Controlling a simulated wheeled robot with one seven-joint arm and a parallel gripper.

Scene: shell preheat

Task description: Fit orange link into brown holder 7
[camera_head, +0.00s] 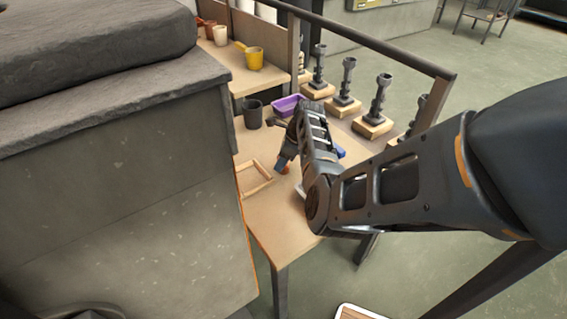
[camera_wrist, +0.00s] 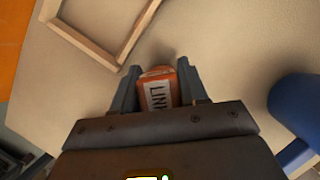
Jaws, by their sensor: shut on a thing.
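The orange link (camera_wrist: 158,90) is a small orange block with a pale label reading "LINK". It sits between the fingers of my gripper (camera_wrist: 157,82) in the wrist view, and the gripper is shut on it. I cannot tell whether the link touches the table. No brown holder marked 7 can be made out in either view.
A wooden frame (camera_head: 242,182) lies left of my gripper on the table (camera_head: 277,232); it also shows in the wrist view (camera_wrist: 84,43). A purple tray (camera_head: 289,104) and dark cup (camera_head: 252,115) stand behind. A blue object (camera_wrist: 296,104) is at right. Several dark posts on wooden bases line the back right.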

